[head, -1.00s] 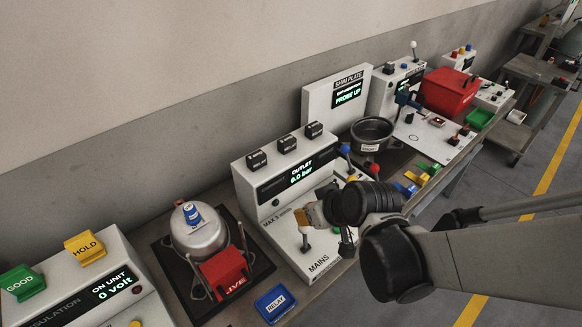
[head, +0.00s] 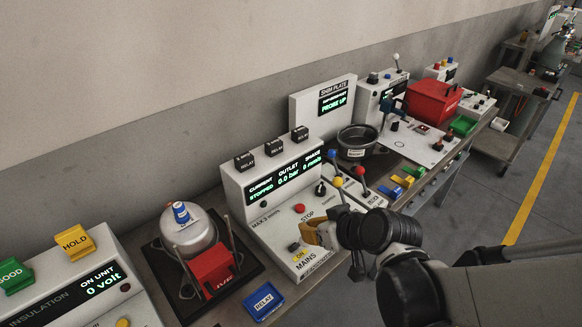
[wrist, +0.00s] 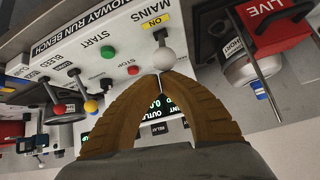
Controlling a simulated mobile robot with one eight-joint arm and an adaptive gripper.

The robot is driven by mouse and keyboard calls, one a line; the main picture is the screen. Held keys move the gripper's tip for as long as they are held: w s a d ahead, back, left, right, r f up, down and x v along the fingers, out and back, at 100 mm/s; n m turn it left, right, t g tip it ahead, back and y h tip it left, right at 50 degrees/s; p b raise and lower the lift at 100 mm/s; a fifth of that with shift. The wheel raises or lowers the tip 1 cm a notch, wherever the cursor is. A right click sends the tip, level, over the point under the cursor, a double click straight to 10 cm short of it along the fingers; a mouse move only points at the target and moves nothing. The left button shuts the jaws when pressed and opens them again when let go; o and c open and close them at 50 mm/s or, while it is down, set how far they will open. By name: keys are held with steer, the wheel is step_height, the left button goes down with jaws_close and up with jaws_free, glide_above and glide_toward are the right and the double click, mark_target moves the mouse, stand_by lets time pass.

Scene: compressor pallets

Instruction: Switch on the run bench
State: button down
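The run bench (head: 262,222) is a white console with a sloped panel and a lit display (head: 284,178) reading STOPPED and 0.0 bar. In the wrist view its MAINS lever has a pale round knob (wrist: 166,59), with a yellow ON label (wrist: 176,87) showing beside it. The green START button (wrist: 107,51) and red STOP button (wrist: 133,70) are on the same panel. My gripper (wrist: 160,77) has its brown fingertips together, just at the knob; I cannot tell whether they touch it. In the head view my gripper (head: 308,233) hides the knob.
A silver pot in a stand with a red LIVE block (head: 212,268) stands to the left. A blue RELAY tray (head: 263,301) lies in front. Levers with blue, yellow and red knobs (head: 361,170) rise to the right, near a dark bowl (head: 357,141).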

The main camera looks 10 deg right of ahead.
stand_by(0.4)
step_height(320, 180, up, 4)
steer(key=w+p, duration=0.3)
steer(key=s+d+r+p, duration=0.2)
steer(key=s+d+p, duration=0.1)
steer(key=s, duration=0.5)
steer(key=shift+s+d+r, duration=0.3)
steer(key=shift+d+r, duration=0.1)
steer(key=shift+d, duration=0.05)
steer(key=s+d+r+m+g+h+b, duration=0.1)
steer(key=s+d+r+m+h+b, duration=0.1)
steer(key=s+d+r+m+h, duration=0.2)
steer(key=shift+d+r+h, duration=0.3)
steer(key=shift+d+r, duration=0.05)
steer(key=shift+r, duration=0.25)
